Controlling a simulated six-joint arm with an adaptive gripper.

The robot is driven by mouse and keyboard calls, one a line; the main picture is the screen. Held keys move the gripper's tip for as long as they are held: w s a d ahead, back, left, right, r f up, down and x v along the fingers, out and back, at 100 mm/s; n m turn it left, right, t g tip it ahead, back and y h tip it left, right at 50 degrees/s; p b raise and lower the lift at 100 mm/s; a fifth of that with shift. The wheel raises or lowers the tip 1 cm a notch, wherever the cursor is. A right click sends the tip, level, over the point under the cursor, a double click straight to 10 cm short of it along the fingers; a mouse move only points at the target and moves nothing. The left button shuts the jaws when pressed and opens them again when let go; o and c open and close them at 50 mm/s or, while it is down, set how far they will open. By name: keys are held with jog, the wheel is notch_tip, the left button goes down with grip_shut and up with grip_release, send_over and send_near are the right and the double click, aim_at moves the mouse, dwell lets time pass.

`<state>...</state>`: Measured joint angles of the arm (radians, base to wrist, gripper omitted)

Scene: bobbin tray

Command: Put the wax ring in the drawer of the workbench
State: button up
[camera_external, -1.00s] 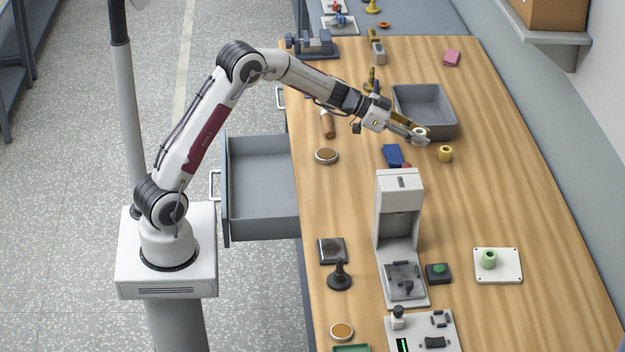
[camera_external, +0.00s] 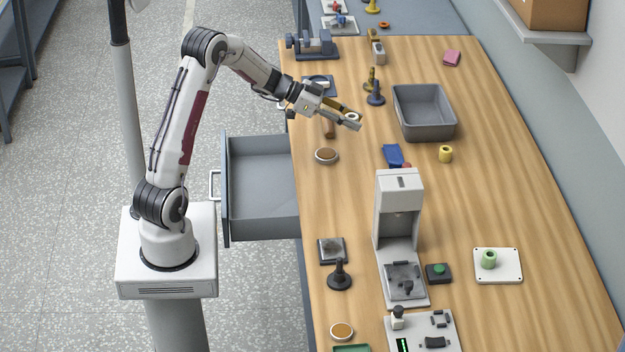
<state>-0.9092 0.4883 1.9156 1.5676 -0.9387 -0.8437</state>
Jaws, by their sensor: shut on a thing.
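My gripper (camera_external: 354,121) is shut on a small pale ring with a dark hole, which looks like the wax ring (camera_external: 352,116). It holds the ring up over the left part of the workbench (camera_external: 470,200), above and right of a brown-handled tool. The drawer (camera_external: 262,170) on the bench's left side is pulled open and looks empty inside. The gripper is to the right of the drawer and farther back. The fingers partly hide the ring.
A round tin with brown contents (camera_external: 326,155) lies near the bench edge by the drawer. A grey bin (camera_external: 425,110), a yellow ring (camera_external: 445,154), a blue item (camera_external: 393,155) and a grey-white press (camera_external: 398,205) stand to the right. Open air lies above the drawer.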

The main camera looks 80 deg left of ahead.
jog(key=s+d, duration=0.2)
jog(key=s, duration=1.2)
jog(key=s+d, duration=0.3)
jog(key=s, duration=1.1)
notch_tip(320, 180, down, 12)
jog(key=shift+a+r, duration=0.2)
jog(key=shift+a, duration=0.05)
jog(key=shift+f, duration=0.15)
jog(key=shift+f, duration=2.8)
jog(key=shift+f, duration=0.15)
jog(key=shift+f, duration=1.9)
jog(key=shift+f, duration=0.7)
jog(key=o, duration=1)
jog(key=shift+c, duration=0.2)
